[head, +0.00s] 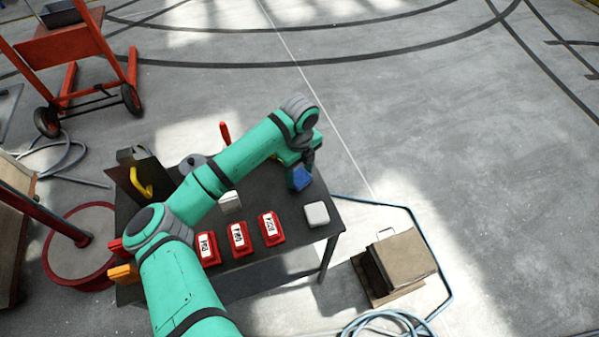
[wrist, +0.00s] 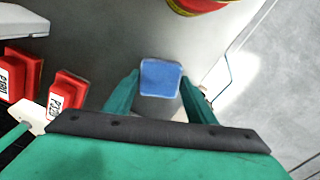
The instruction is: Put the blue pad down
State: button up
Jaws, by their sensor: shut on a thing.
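The blue pad (head: 300,178) is at my gripper (head: 305,160), over the right end of the dark table (head: 262,192). In the wrist view the blue pad (wrist: 161,78) sits between the two green fingers (wrist: 160,92), which are shut on it. Its flat blue face shows. I cannot tell whether the pad touches the table top or is a little above it.
Red labelled blocks (head: 270,228) stand in a row near the table's front edge, with a white pad (head: 316,214) to their right. A red and yellow round thing (wrist: 197,4) shows at the wrist view's top. A brown box (head: 403,256) stands on the floor at right.

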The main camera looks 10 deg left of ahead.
jog(key=shift+f, duration=0.1)
jog(key=o, duration=1.1)
